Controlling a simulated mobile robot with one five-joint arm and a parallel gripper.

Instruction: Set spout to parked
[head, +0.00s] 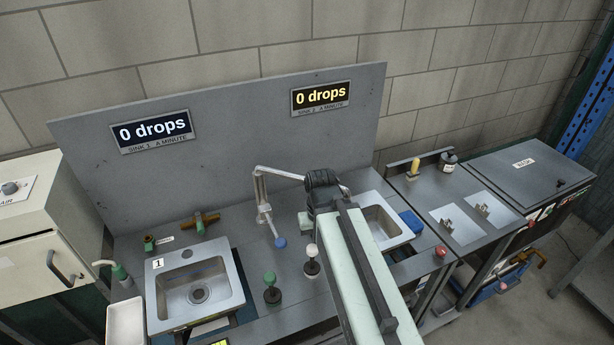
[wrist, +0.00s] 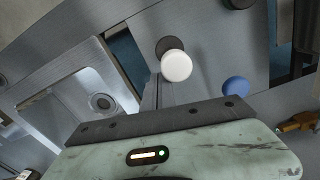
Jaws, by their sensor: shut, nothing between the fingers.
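The spout (head: 281,172) is a bent grey metal pipe on a post between the two sinks. Its upper run reaches right and passes behind my arm, so its outlet is hidden. A blue knob (head: 280,242) sits low by the post; it also shows in the wrist view (wrist: 236,88). My gripper (head: 308,222) is to the right of the post, mostly hidden by my own wrist, shut and empty. In the wrist view its pale green housing fills the bottom, and a white knob (wrist: 176,66) shows beyond it. I cannot tell whether anything touches the spout.
Sink 1 (head: 162,292) is at left, with the second sink (head: 388,212) at right, partly behind my arm. Green (head: 271,284) and white-topped (head: 311,252) knobs stand in front. A tall grey back panel (head: 230,135) has two signs reading 0 drops. A brass fitting (head: 203,221) lies behind sink 1.

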